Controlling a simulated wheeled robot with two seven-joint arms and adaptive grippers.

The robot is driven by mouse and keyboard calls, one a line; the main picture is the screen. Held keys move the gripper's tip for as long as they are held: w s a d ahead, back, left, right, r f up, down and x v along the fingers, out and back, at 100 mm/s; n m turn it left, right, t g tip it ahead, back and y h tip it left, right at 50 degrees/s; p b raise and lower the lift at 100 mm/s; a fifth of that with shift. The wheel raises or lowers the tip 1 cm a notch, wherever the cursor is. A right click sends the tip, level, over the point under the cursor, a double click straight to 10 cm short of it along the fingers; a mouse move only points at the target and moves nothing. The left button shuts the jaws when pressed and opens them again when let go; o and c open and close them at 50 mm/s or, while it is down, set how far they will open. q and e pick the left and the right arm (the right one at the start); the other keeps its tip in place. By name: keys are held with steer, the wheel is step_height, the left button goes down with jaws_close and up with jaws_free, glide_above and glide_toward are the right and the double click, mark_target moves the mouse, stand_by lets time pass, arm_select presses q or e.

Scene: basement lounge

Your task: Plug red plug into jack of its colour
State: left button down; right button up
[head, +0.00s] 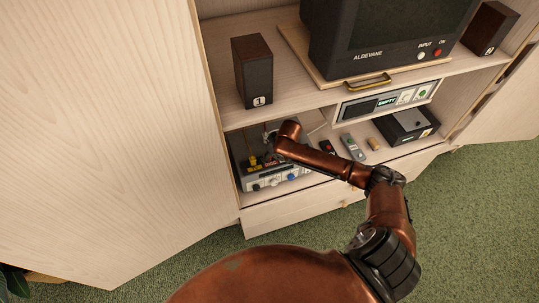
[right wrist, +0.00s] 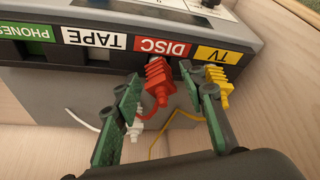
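The red plug (right wrist: 157,82) shows in the right wrist view. Its front end meets the dark jack strip at the red DISC label (right wrist: 162,48), and its red cord curves below it. My right gripper (right wrist: 163,76) has its green fingers on either side of the red plug, with small gaps showing. The jack opening itself is hidden by the plug, so its exact depth cannot be told. In the head view, the grey unit (head: 283,184) sits on the lower shelf under my right arm, which largely hides the plugs. My left gripper is not in view.
A yellow plug (right wrist: 219,85) is at the TV label, close beside the right finger. A white plug (right wrist: 134,130) hangs near the left finger. Remotes (head: 351,146) and a black box (head: 407,125) occupy the shelf to the right; a speaker (head: 252,70) stands above.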

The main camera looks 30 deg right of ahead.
mark_target(274, 163)
steer(key=shift+r, duration=0.15)
steer(key=v, duration=0.2)
steer(key=p+v, duration=0.1)
steer(key=v, duration=0.2)
steer(key=shift+s+d+r, duration=0.15)
steer(key=shift+s+r, duration=0.05)
steer(key=shift+s, duration=0.15)
steer(key=s+d+p, duration=0.1)
steer(key=s+d, duration=0.1)
steer(key=s, duration=0.9)
steer(key=shift+d+f, duration=0.15)
steer(key=shift+d, duration=0.05)
steer(key=shift+f, duration=0.1)
